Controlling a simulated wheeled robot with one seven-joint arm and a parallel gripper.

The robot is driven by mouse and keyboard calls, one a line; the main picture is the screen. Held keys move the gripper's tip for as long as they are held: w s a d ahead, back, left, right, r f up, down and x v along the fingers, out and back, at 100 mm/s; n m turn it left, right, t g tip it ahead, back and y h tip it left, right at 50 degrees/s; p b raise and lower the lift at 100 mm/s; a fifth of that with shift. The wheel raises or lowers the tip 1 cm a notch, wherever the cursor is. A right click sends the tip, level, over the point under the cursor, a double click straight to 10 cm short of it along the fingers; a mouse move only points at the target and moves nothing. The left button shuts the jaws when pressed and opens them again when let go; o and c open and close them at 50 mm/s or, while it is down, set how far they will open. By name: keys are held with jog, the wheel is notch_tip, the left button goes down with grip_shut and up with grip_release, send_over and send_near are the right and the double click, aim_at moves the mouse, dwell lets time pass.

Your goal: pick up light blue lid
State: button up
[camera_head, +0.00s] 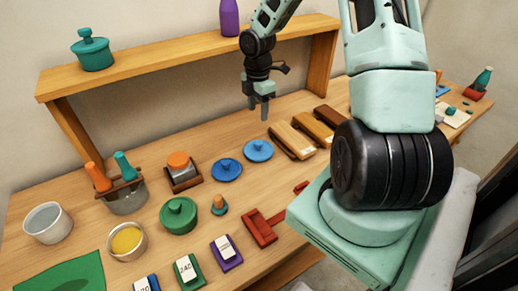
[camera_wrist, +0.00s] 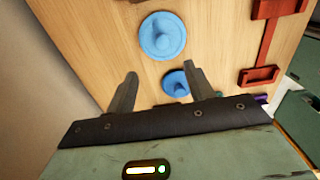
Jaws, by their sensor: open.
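Two round blue lids with knobs lie on the workbench. The right one, which looks a little lighter, is the light blue lid (camera_head: 258,150); it seems to be the upper, larger disc in the wrist view (camera_wrist: 162,37). The other blue lid (camera_head: 228,169) lies just left of it and shows lower, near the right finger, in the wrist view (camera_wrist: 175,83). My gripper (camera_head: 262,108) is open and empty, pointing down above the bench, behind the lids in the head view. In the wrist view its two fingers (camera_wrist: 160,78) stand apart, with the light blue lid beyond their tips.
Wooden planes (camera_head: 291,141) lie right of the lids. An orange-topped jar in a wooden holder (camera_head: 183,178) stands left. A green lidded pot (camera_head: 178,216) and red clamp (camera_head: 260,228) are in front. A raised shelf (camera_head: 190,52) runs along the back.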

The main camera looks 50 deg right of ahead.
send_over(258, 142)
notch_tip(258, 142, down, 8)
jog(key=shift+w+d+r+p, duration=0.1)
jog(key=shift+r+p, duration=0.15)
jog(key=shift+p, duration=0.2)
jog(key=f, duration=0.1)
jog(key=f+p, duration=0.1)
jog(key=f, duration=0.2)
jog(key=shift+s+p, duration=0.25)
jog(key=shift+p, duration=0.1)
jog(key=shift+f, duration=0.6)
grip_shut()
